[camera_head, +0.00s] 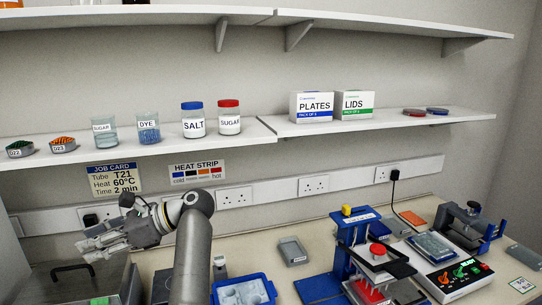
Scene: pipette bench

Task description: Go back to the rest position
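My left gripper (84,242) is at the lower left, raised in front of the wall below the job card and pointing left. Its grey arm rises from the bottom edge and bends at a dark-capped joint. I see nothing held in its fingers, but their gap is too small to judge. My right gripper is not in view.
A blue tray (271,292) stands near the arm's base. A blue press (350,240), a box with switches (455,275) and a grey container (292,251) are on the bench (240,266). Jars and boxes stand on the shelf (380,122) above.

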